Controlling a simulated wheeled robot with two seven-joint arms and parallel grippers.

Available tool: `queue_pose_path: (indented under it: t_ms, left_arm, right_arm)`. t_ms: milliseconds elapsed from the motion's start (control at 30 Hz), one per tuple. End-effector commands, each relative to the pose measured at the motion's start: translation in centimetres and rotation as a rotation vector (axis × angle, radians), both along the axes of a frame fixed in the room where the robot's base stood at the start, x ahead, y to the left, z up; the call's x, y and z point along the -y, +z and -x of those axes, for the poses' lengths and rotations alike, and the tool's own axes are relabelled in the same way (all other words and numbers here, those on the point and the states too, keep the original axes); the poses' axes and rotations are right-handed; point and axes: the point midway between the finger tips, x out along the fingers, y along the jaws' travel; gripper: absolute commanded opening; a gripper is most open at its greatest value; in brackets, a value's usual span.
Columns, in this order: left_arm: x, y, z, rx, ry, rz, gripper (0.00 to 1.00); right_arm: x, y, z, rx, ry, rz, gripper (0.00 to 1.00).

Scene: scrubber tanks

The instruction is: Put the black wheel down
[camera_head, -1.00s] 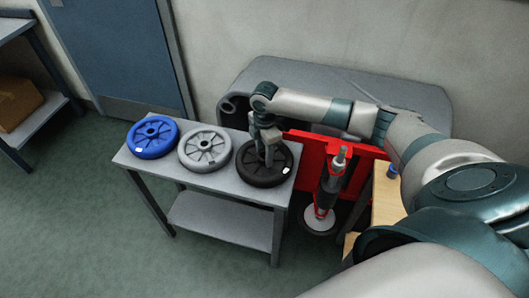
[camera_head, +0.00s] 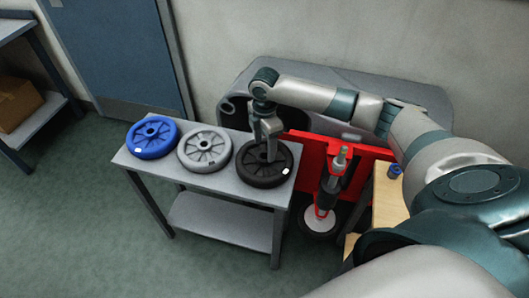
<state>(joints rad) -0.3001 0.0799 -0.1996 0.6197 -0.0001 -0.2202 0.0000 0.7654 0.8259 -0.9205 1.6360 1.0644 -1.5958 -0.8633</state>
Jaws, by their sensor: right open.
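The black wheel (camera_head: 262,176) lies flat at the right end of the grey table (camera_head: 232,189), with a small white mark on its rim. My right gripper (camera_head: 268,153) points down over the wheel's middle. It is open, with its fingertips at or just above the hub; I cannot tell if they touch it. The fingers hide part of the hub. My left gripper is not in view.
A grey wheel (camera_head: 205,150) and a blue wheel (camera_head: 153,137) lie left of the black one. A red frame (camera_head: 305,152) stands close right of the table, by a wooden surface (camera_head: 388,205). A grey tank (camera_head: 240,92) is behind.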

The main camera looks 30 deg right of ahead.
Motion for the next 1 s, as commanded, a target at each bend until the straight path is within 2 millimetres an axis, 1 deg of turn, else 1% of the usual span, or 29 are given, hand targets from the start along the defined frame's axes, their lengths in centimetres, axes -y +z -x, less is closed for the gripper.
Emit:
queue_pose_path:
  t_ms: [200, 300, 433, 600, 1000]
  left_arm:
    - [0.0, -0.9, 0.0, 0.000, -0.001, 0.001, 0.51]
    - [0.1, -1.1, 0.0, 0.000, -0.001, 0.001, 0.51]
    - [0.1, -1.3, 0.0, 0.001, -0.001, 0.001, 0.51]
    - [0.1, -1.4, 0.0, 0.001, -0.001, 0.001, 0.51]
    - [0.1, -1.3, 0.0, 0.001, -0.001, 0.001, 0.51]
  right_arm:
    - [0.0, 3.9, -0.1, 0.003, 0.000, 0.000, 0.60]
    - [0.0, 5.5, -0.1, 0.003, 0.001, 0.000, 0.60]
    - [0.0, 7.0, 0.0, 0.001, 0.000, 0.000, 0.60]
    - [0.0, 7.8, 0.0, -0.001, 0.000, 0.000, 0.60]
    - [0.0, 7.9, 0.0, -0.001, 0.000, 0.000, 0.60]
